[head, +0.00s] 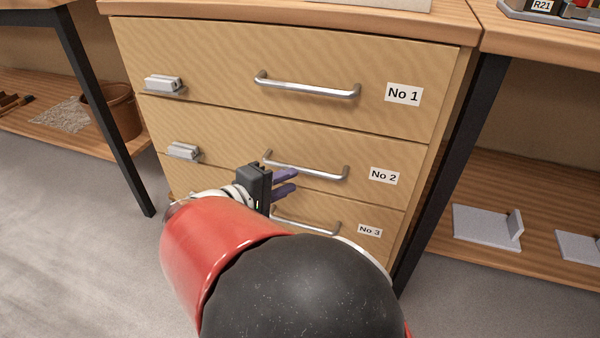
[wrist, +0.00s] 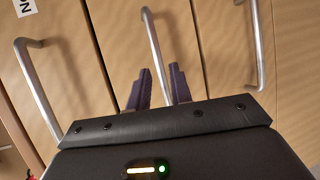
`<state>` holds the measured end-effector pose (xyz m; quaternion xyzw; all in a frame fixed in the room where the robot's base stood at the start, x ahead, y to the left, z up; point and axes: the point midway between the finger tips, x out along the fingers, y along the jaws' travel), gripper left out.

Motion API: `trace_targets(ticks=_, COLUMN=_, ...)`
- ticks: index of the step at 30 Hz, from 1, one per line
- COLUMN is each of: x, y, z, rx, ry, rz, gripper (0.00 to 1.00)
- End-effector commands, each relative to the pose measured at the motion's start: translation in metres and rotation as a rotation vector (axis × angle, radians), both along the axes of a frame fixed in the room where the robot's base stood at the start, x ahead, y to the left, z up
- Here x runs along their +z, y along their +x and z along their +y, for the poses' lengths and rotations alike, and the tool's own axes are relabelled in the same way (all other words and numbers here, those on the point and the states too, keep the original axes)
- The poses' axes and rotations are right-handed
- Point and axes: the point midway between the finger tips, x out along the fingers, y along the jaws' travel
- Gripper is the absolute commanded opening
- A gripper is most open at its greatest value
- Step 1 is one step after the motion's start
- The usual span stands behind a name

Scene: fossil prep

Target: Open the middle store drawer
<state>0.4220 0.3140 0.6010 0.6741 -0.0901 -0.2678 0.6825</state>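The middle drawer, labelled No 2 (head: 222,138), is shut, its front flush with the drawers above and below. Its silver bar handle (head: 322,173) runs across the front; the left part lies close to my fingers in the picture. My gripper (head: 285,182) is in front of this handle, with two purple fingers apart and nothing held. In the wrist view the fingers (wrist: 160,82) point at the drawer fronts, and the middle handle (wrist: 153,45) appears in the gap between them. I cannot tell how far the fingertips are from the bar.
Drawer No 1 (head: 220,55) above and drawer No 3 (head: 368,213) below are shut, the lower partly hidden by my arm. Dark table legs (head: 107,110) stand at either side. Open floor (head: 80,250) lies left.

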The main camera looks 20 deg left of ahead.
Motion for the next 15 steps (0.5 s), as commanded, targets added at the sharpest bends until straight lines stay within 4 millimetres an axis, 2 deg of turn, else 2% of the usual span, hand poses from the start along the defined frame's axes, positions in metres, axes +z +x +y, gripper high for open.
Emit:
trace_targets(ticks=1, x=-0.001, y=-0.004, z=0.011, rx=0.024, ry=-0.014, rz=-0.024, gripper=0.21)
trace_targets(ticks=5, x=0.000, y=-0.004, z=0.020, rx=0.048, ry=-0.030, rz=-0.054, gripper=0.21)
trace_targets(ticks=15, x=-0.010, y=0.040, z=-0.004, rx=0.044, ry=-0.030, rz=-0.054, gripper=0.21)
